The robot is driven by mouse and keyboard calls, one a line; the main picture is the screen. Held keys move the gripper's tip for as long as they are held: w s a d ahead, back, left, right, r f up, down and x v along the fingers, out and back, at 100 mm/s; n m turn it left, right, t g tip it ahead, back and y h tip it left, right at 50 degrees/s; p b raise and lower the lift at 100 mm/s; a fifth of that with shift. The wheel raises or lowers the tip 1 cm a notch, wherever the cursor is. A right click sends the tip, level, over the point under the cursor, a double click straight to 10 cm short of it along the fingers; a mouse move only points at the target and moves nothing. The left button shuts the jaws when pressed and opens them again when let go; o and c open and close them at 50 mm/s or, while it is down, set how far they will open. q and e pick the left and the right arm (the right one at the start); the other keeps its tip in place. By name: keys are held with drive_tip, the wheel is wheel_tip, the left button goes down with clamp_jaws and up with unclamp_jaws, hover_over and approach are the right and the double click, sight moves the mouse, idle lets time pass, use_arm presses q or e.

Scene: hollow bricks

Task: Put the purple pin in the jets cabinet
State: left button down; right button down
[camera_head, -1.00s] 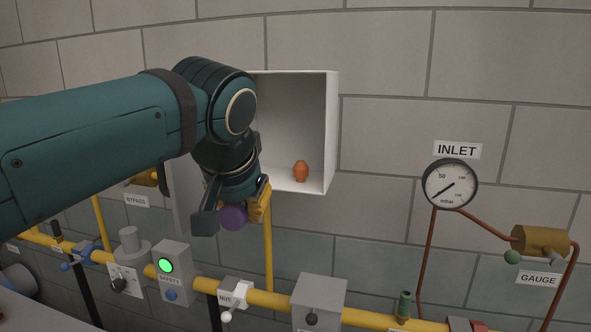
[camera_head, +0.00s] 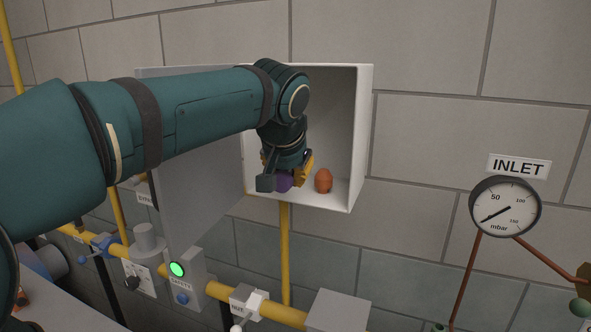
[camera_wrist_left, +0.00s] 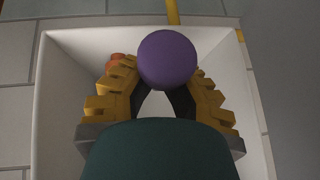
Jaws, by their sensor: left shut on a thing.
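The purple pin (camera_head: 284,182) is held in my left gripper (camera_head: 287,178), which is shut on it. In the left wrist view the pin's round purple end (camera_wrist_left: 167,60) sits between the yellow fingers of the gripper (camera_wrist_left: 163,80). The white cabinet (camera_head: 364,135) is open on the wall, its door (camera_head: 205,170) swung out to the left. The gripper and pin are at the cabinet's opening, above its floor; I cannot tell whether the pin touches the floor. My right gripper is not in view.
An orange pin-like object (camera_head: 323,181) stands on the cabinet floor just right of the gripper. It is partly seen in the left wrist view (camera_wrist_left: 117,60). Below run a yellow pipe (camera_head: 284,313) and a grey box with a green light (camera_head: 186,275). The inlet gauge (camera_head: 505,207) is at right.

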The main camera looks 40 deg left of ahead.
use_arm(q)
drive_tip(key=w+a, duration=0.1)
drive_tip(key=w, duration=0.1)
drive_tip(key=w+a+p, duration=0.1)
drive_tip(key=w+a, duration=0.2)
drive_tip(key=w, duration=0.2)
drive_tip(key=shift+a+p, duration=0.25)
drive_tip(key=shift+p, duration=0.05)
drive_tip(key=shift+a+f, duration=0.1)
drive_tip(key=shift+f, duration=1.65)
drive_tip(key=shift+f+b, duration=0.15)
drive_tip(key=shift+b, duration=0.15)
drive_tip(key=c, duration=1)
unclamp_jaws()
drive_tip(key=shift+c, duration=0.2)
